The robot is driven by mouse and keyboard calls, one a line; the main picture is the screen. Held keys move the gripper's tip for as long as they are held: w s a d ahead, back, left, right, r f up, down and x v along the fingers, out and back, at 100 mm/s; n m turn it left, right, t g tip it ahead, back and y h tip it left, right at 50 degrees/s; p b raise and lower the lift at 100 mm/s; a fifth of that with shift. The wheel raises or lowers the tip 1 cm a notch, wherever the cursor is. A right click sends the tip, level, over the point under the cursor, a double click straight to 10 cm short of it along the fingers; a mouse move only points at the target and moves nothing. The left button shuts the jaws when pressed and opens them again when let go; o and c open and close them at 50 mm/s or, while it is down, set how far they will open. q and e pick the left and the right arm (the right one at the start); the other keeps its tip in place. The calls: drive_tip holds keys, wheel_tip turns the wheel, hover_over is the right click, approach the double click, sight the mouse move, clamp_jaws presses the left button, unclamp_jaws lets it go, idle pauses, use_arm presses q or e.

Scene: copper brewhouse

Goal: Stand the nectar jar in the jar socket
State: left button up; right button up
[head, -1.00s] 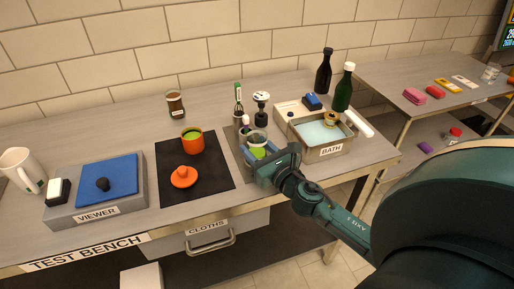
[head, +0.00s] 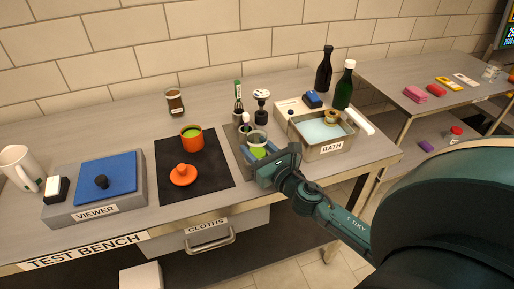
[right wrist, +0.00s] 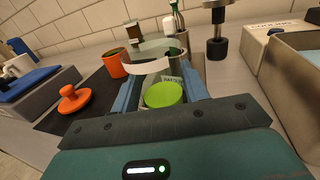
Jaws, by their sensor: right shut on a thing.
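The nectar jar (head: 257,138), a clear jar with bright green contents, stands roughly upright between the fingers of my right gripper (head: 260,164). In the right wrist view the jar (right wrist: 157,50) shows its pale rim band, and the right gripper (right wrist: 162,92) has a blue finger on each side of it. The jar is over or in the grey rack (head: 231,137) left of the bath. Its base is hidden by the gripper, so I cannot tell whether it touches the rack. I cannot make out the jar socket. My left gripper is not in view.
A small bottle (head: 238,110) and a black-handled tamper-like tool (head: 261,105) stand just behind. The bath tray (head: 333,150) is close on the right. An orange pot (head: 192,140) and its orange lid (head: 183,175) are on a black mat (head: 212,180) to the left.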

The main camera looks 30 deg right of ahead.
sight(264, 142)
drive_tip(key=o, duration=1.2)
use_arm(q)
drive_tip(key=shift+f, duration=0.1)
use_arm(e)
drive_tip(key=shift+o, duration=0.2)
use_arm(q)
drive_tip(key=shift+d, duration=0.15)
use_arm(e)
drive_tip(key=shift+f, duration=0.1)
drive_tip(key=shift+r+p, duration=0.9)
drive_tip(key=shift+r, duration=0.05)
drive_tip(key=shift+r+p, duration=0.4)
wheel_tip(264, 142, up, 2)
drive_tip(key=shift+p, duration=0.95)
use_arm(q)
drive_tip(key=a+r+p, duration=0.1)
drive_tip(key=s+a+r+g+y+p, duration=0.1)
drive_tip(key=p, duration=0.1)
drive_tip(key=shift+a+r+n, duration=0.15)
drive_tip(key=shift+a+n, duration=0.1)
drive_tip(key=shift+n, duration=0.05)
use_arm(e)
wheel_tip(264, 142, up, 3)
drive_tip(key=shift+r, duration=0.2)
